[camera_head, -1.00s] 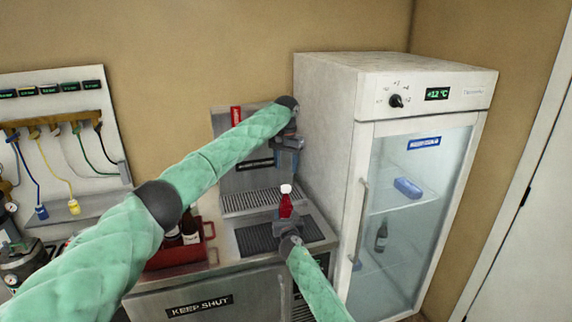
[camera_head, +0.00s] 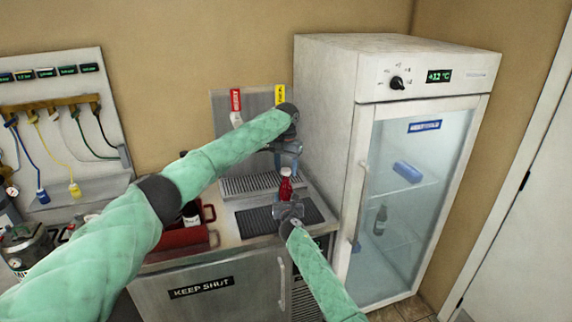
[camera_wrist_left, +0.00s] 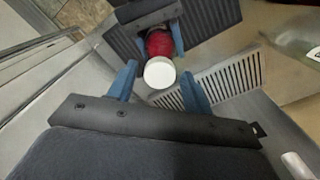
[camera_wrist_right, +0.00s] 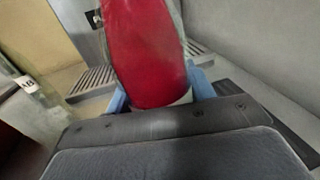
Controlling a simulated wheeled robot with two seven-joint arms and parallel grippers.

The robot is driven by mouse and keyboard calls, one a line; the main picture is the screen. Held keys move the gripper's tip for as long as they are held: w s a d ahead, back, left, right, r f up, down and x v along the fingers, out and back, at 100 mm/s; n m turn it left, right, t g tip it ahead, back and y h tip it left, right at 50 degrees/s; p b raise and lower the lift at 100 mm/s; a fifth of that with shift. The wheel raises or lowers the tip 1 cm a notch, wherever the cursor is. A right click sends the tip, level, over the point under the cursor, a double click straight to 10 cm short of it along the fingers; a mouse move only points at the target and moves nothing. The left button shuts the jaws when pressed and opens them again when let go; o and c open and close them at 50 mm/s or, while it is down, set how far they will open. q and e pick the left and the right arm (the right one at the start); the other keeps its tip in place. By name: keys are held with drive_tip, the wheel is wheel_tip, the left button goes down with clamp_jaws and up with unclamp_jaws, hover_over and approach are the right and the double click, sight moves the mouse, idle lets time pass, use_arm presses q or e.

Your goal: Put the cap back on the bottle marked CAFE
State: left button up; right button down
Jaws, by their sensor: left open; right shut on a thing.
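A red bottle (camera_head: 285,188) stands upright over the dark drip mat, and my right gripper (camera_head: 287,209) is shut on its lower part. In the right wrist view the red bottle (camera_wrist_right: 146,50) fills the space between the fingers. In the left wrist view a white round cap (camera_wrist_left: 159,72) sits at the top of the red bottle (camera_wrist_left: 159,43); I cannot tell how firmly it is seated. My left gripper (camera_head: 287,158) is just above the bottle. Its fingers (camera_wrist_left: 161,90) are open on either side of the cap. I cannot read any CAFE marking.
A red crate (camera_head: 172,240) with a dark bottle (camera_head: 190,214) stands to the left, partly behind my left arm. A glass-door fridge (camera_head: 325,110) stands close on the right. A ribbed drip grate (camera_head: 250,184) lies behind the bottle, below tap handles with red (camera_head: 235,100) and yellow tags.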

use_arm(q)
drive_tip(key=shift+c, duration=0.4)
drive_tip(key=c, duration=0.9)
drive_tip(key=shift+c, duration=0.2)
drive_tip(key=o, duration=1.2)
wheel_tip(320, 180, up, 12)
drive_tip(key=shift+w, duration=0.1)
use_arm(e)
drive_tip(key=shift+c, duration=2.3)
unclamp_jaws()
